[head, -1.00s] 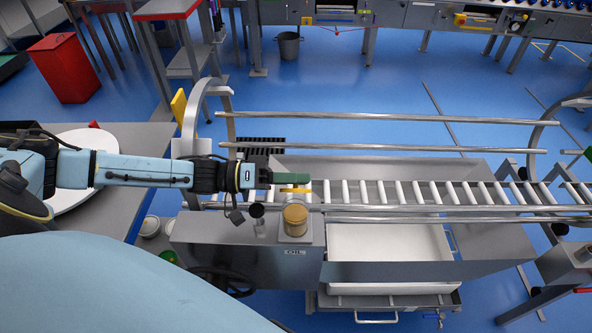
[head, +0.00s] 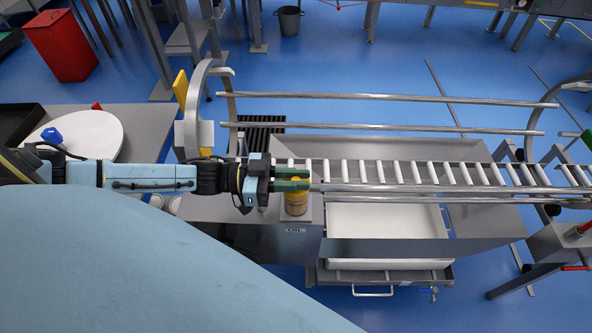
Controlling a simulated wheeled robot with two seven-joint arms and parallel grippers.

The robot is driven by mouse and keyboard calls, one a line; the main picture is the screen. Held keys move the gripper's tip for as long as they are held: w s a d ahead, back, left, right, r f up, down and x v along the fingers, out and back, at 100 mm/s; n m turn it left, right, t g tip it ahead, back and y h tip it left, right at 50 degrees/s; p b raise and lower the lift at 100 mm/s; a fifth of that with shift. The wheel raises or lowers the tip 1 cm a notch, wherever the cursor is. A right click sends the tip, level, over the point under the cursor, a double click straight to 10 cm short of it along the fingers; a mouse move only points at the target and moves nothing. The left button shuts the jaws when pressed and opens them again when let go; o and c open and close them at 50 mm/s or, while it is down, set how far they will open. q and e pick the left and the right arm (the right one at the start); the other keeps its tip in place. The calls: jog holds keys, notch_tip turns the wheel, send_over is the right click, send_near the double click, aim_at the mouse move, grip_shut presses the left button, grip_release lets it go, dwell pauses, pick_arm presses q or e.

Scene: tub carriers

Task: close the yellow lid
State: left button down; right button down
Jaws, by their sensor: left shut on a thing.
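The yellow lid (head: 302,181) stands at the back edge of a squat yellow-tan filler neck (head: 297,205). The neck sits on a grey metal box with an "OIL" label on its front. My left gripper (head: 292,180) reaches in from the left, with its green fingers at the lid, one on the far side and one on the near side. It is shut on the lid. The fingers hide much of the lid, so its exact tilt is hard to tell. My right gripper is not in view.
A roller conveyor (head: 440,173) with metal rails runs right from the box. A white tub (head: 385,220) sits below it. A grey side table (head: 150,125) with a round white plate (head: 90,132) is at the left. Blue floor is free behind the rails.

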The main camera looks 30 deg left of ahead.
pick_arm(q)
jog(key=shift+s+f+m, duration=0.1)
jog(key=shift+f+m, duration=0.1)
jog(key=shift+m, duration=0.2)
dwell(0.3)
jog(key=c, duration=1.4)
grip_release()
jog(key=v, duration=1.3)
jog(key=shift+a+b, duration=0.15)
jog(key=shift+b, duration=0.3)
jog(key=shift+s+f, duration=0.1)
jog(key=shift+s, duration=0.05)
